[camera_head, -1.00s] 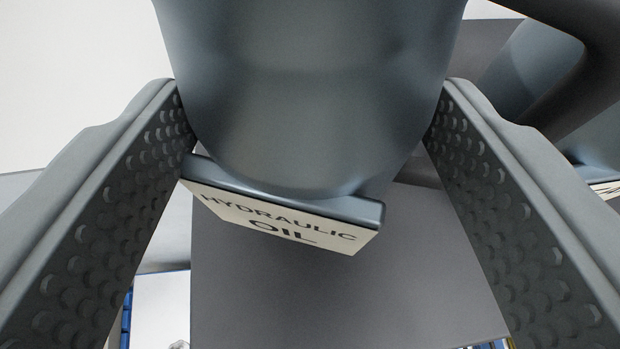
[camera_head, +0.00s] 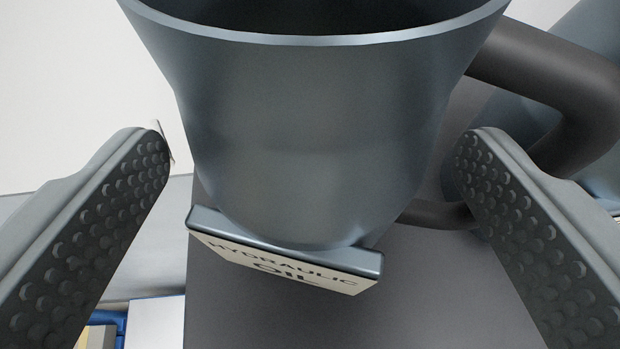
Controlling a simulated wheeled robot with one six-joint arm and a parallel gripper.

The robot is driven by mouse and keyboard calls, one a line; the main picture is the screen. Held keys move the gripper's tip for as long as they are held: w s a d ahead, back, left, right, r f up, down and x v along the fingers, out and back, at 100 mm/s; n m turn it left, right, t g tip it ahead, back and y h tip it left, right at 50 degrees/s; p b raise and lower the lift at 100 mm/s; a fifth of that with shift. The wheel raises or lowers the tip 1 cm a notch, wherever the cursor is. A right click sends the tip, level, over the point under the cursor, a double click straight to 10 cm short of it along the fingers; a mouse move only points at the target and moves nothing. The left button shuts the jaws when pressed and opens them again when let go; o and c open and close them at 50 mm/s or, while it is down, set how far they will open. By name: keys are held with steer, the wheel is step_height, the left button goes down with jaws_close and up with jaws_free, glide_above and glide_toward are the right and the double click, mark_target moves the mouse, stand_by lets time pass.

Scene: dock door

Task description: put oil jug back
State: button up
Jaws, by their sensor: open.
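The oil jug (camera_head: 310,140) is a blue-grey open-topped vessel with a dark handle (camera_head: 560,85) on its right. A plate on its lower front carries a label (camera_head: 285,268) reading "HYDRAULIC OIL". It stands upright on a dark grey surface (camera_head: 430,300). My gripper (camera_head: 315,150) is open, with one finger on each side of the jug. Gaps show between both fingers and the jug's wall. The right finger is close to the handle side. The jug's inside is mostly out of frame.
A second blue-grey vessel (camera_head: 595,160) stands behind the handle at the right, partly hidden. A blue object (camera_head: 110,318) and a pale box-like thing (camera_head: 155,322) show at the lower left, beyond the surface's left edge. A pale wall fills the upper left.

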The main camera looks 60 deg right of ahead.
steer(key=v, duration=1.2)
steer(key=shift+s, duration=0.15)
steer(key=s+a+f+n+t+y, duration=0.3)
steer(key=s+a+f, duration=0.5)
steer(key=f, duration=0.4)
steer(key=s+a+f+n+t+y, duration=0.3)
steer(key=s+a+f, duration=0.5)
steer(key=f, duration=0.4)
steer(key=s+a+f+n+t+y, duration=0.4)
steer(key=s+a+f, duration=0.4)
steer(key=f, duration=0.4)
steer(key=shift+s+a+n+y, duration=0.3)
steer(key=shift+s+n+y, duration=0.3)
steer(key=shift+a+f, duration=0.1)
steer(key=shift+a, duration=0.05)
